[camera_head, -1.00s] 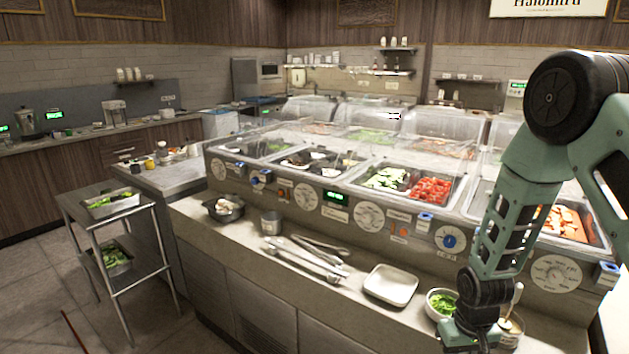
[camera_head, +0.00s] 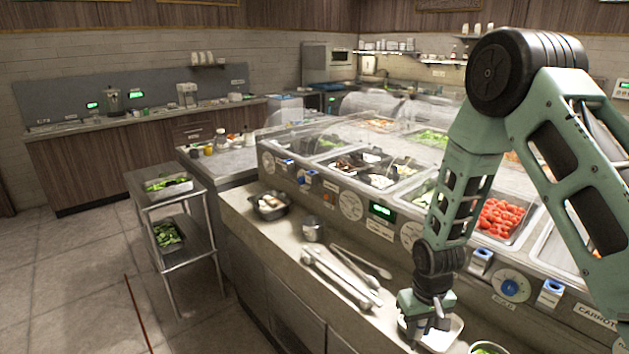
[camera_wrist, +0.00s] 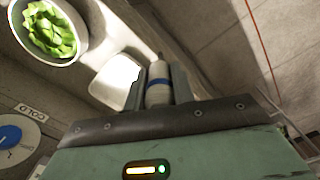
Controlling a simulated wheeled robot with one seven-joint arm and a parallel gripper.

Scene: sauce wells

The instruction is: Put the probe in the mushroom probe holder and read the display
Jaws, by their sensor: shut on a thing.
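My gripper (camera_head: 428,312) is above the front counter at the white dish. In the wrist view my gripper (camera_wrist: 159,76) is shut on the probe (camera_wrist: 158,92), a pale handle with a blue band. The probe's tip is hard to make out. Several blue-and-white holders line the sauce-well front: one holder (camera_head: 309,177) left of a lit green display (camera_head: 381,211), others (camera_head: 480,261) to the right. Their labels are too small to read, so I cannot tell which is the mushroom one. The display's digits are unreadable. A well of dark pieces (camera_head: 352,162) resembles mushrooms.
The white dish (camera_head: 450,338) lies under my gripper. Tongs (camera_head: 340,278), a metal cup (camera_head: 313,229) and a dark pan (camera_head: 270,205) stand to the left on the counter. Clear guards (camera_head: 330,125) cover the wells. A steel cart (camera_head: 185,258) stands on the floor at left.

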